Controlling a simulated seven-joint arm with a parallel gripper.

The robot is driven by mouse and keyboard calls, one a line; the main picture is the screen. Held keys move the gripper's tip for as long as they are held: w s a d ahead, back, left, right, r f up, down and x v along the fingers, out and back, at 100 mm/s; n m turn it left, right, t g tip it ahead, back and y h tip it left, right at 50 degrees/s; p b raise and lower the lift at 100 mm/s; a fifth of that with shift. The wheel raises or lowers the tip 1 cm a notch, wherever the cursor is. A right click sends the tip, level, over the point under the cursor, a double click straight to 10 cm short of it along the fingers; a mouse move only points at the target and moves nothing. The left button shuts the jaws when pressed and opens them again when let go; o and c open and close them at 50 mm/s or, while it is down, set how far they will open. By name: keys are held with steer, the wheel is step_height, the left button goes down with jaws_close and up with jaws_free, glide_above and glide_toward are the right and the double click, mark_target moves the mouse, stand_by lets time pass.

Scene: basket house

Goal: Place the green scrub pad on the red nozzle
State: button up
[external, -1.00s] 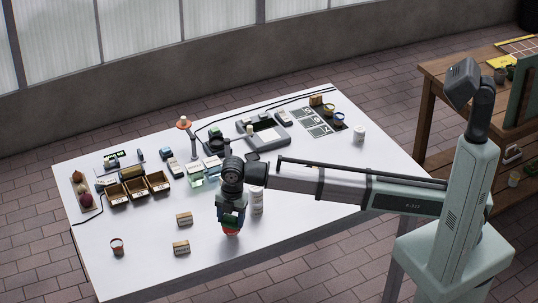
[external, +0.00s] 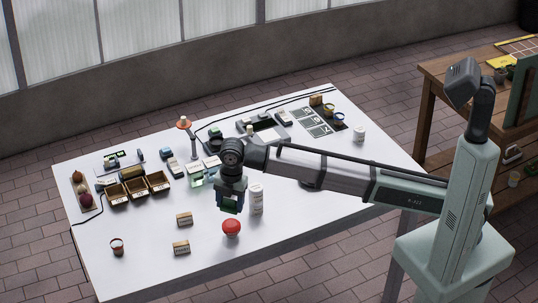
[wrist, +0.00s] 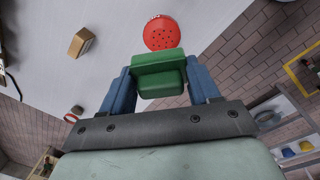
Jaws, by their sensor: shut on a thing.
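My gripper (wrist: 161,80) is shut on the green scrub pad (wrist: 158,62), which sits between its two blue fingers in the wrist view. The red nozzle (wrist: 162,33) shows just beyond the pad there, a round red face with small dark holes. In the external view my gripper (external: 231,203) is behind and above the red nozzle (external: 231,227), which stands on the white table and is in full view. The pad is apart from the nozzle in the external view. It is hard to make out there between the fingers.
A white bottle (external: 257,199) stands close to the right of my gripper. Open wooden bins (external: 138,196) are further left. The table in front is clear.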

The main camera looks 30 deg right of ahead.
mark_target(229, 199)
step_height(229, 199, up, 3)
steer(key=shift+w+f, duration=0.1)
steer(key=shift+w, duration=0.05)
steer(key=shift+w+d, duration=0.2)
steer(key=shift+w, duration=0.05)
steer(key=m, duration=0.1)
steer(key=m+g+y, duration=0.1)
steer(key=m, duration=0.1)
steer(key=shift+w+d+r, duration=0.2)
steer(key=shift+r, duration=0.15)
steer(key=shift+m, duration=0.7)
steer(key=shift+f, duration=0.15)
steer(key=shift+y, duration=0.3)
steer(key=shift+a+f, duration=0.1)
steer(key=shift+f, duration=4.7)
steer(key=shift+f, duration=0.15)
